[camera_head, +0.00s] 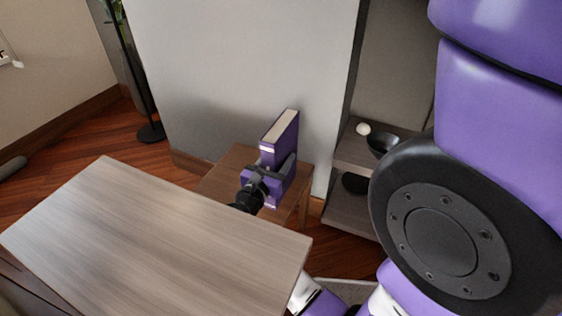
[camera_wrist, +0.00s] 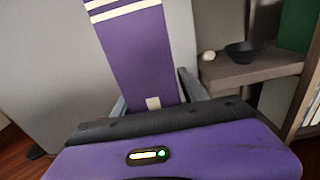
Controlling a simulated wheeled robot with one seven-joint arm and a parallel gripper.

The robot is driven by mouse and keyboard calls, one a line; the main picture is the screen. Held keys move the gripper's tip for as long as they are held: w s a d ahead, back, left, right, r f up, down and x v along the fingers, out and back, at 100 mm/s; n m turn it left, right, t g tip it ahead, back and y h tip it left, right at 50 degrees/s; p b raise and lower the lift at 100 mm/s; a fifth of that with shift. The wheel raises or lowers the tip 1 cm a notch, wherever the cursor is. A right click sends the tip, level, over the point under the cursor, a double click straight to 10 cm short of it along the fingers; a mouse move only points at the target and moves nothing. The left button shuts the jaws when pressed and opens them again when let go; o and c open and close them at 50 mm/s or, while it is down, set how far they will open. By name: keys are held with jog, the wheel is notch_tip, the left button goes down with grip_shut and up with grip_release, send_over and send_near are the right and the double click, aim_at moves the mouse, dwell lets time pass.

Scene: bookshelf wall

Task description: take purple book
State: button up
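The purple book (camera_head: 283,140) stands upright and slightly tilted by the grey panel, its pale page edge facing up in the head view. In the wrist view the purple book (camera_wrist: 140,55) shows a purple face with white bands near its top and a small pale label low down. My gripper (camera_head: 276,168) is around the book's lower part, with a grey finger against each side. In the wrist view my gripper (camera_wrist: 155,98) appears shut on the book. The book's bottom edge is hidden behind my gripper, so I cannot tell whether it touches the small wooden table (camera_head: 240,160).
A large wooden tabletop (camera_head: 160,240) lies in front, left of my arm. A grey panel (camera_head: 240,70) stands behind the book. A shelf (camera_head: 352,152) at right carries a black bowl (camera_head: 383,145) and a white ball (camera_head: 363,129). A black stand (camera_head: 150,132) is at left.

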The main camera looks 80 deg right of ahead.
grip_shut()
dwell(1.1)
jog(key=shift+r, duration=0.15)
